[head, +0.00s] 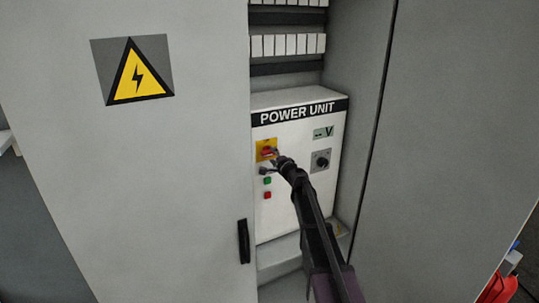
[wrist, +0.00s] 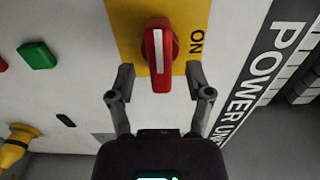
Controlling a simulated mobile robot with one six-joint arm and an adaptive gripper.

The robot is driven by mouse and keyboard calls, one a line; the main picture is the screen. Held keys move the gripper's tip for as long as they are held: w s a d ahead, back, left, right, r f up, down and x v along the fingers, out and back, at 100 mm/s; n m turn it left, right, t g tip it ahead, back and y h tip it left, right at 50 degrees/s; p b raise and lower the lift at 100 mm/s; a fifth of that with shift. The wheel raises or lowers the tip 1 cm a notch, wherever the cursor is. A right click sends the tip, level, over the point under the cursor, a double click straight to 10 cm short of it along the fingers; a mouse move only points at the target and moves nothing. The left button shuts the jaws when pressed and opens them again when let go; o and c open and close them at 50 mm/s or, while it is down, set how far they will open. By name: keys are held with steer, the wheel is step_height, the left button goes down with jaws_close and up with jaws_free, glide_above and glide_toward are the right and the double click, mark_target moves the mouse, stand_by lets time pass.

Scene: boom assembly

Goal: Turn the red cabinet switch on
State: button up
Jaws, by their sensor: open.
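The red cabinet switch (head: 267,151) sits on a yellow plate (wrist: 120,25) on the white power unit. In the wrist view the red knob (wrist: 160,45) shows large, its white stripe running up and down the picture. The word ON stands to the right of the knob, so the stripe lies across the direction of ON. My gripper (wrist: 160,82) is open, one finger on each side of the knob's lower end. I see no clear contact. In the head view my gripper (head: 277,158) is at the switch and partly hides it.
The power unit (head: 300,190) stands inside an open grey cabinet. A green button (head: 267,181), a red button (head: 267,195) and a black dial (head: 321,160) are close by. The cabinet door (head: 185,190) with a warning sign is at the left, a grey panel (head: 450,130) at the right.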

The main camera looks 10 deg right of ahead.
steer(key=shift+x, duration=1.35)
steer(key=shift+c, duration=0.2)
